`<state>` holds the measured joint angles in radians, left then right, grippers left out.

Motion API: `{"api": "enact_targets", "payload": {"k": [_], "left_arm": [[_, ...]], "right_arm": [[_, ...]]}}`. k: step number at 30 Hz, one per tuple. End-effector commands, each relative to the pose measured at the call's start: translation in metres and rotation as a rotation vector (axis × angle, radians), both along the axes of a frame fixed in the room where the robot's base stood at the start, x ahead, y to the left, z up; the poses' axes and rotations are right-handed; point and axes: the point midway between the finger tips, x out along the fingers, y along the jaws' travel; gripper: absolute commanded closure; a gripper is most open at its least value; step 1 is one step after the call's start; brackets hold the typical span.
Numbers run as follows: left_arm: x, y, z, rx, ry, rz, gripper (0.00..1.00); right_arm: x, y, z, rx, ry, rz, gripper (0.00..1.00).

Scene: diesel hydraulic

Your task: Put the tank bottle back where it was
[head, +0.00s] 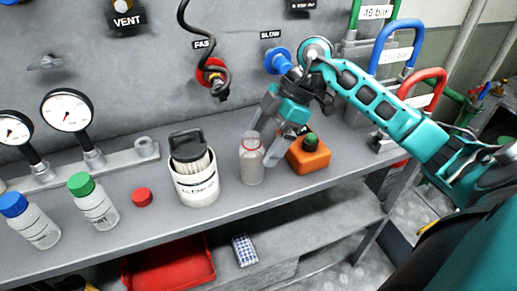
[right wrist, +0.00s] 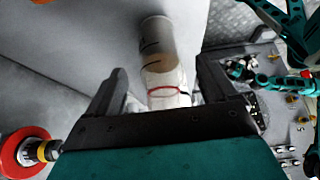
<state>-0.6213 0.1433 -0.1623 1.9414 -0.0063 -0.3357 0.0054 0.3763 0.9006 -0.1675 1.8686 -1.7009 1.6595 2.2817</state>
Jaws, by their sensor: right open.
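A clear bottle (head: 251,167) with greyish contents and a red ring at its neck stands upright on the grey bench; no cap shows on it. I cannot read whether it is the tank bottle. My right gripper (head: 267,138) is open at the bottle's upper part. In the right wrist view the bottle (right wrist: 163,75) appears between the two spread fingers, with a gap visible at the left. A loose red cap (head: 142,197) lies on the bench to the left. A blue-capped bottle (head: 36,226) and a green-capped bottle (head: 95,207) stand farther left. My left gripper is not in view.
A white tub (head: 196,189) with a black-handled item stands left of the bottle. An orange container (head: 308,156) with a dark green cap is close on the right. Gauges (head: 67,111) and a hanging black hose (head: 190,28) are at the wall. A red tray (head: 168,266) sits below.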

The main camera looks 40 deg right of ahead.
Motion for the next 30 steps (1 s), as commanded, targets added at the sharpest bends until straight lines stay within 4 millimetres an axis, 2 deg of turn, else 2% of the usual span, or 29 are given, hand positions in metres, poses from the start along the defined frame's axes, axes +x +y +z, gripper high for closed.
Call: {"api": "enact_targets", "payload": {"k": [1, 6, 12, 18, 30], "left_arm": [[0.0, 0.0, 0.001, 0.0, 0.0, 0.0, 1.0], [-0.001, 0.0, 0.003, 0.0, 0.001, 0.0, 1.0], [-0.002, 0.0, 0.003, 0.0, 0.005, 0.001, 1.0], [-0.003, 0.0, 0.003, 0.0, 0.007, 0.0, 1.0], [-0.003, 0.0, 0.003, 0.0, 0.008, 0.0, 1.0]], "right_arm": [[0.0, -0.007, 0.012, -0.004, -0.004, -0.003, 0.15], [-0.005, -0.025, 0.044, -0.004, -0.003, -0.003, 0.15], [-0.009, -0.038, 0.068, -0.002, -0.001, -0.002, 0.15], [-0.01, -0.042, 0.075, 0.0, -0.001, 0.0, 0.15], [-0.01, -0.041, 0.075, 0.0, 0.0, -0.001, 0.15]]}}
